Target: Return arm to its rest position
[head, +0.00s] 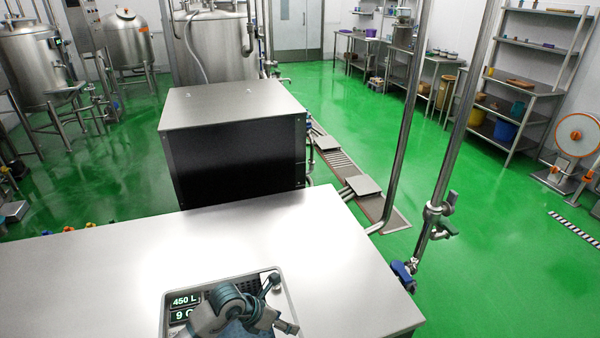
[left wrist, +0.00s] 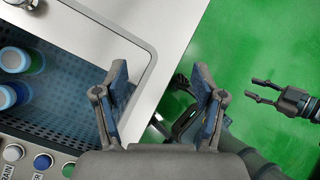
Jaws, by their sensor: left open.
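My left gripper (left wrist: 163,100) is open in the left wrist view. Its two blue-grey fingers stand wide apart with nothing between them, over the edge of a metal top and the green floor. In the head view my left gripper (head: 240,312) is low in the middle, over a display panel; its fingertips are hard to make out there. My right gripper (left wrist: 252,89) shows at the right of the left wrist view, over the green floor. Its two thin dark fingers are apart and empty.
A metal top (head: 120,275) fills the front, with a display panel (head: 185,300) reading 450 L. A steel box (head: 235,150) stands behind it, and pipes (head: 440,200) rise at right.

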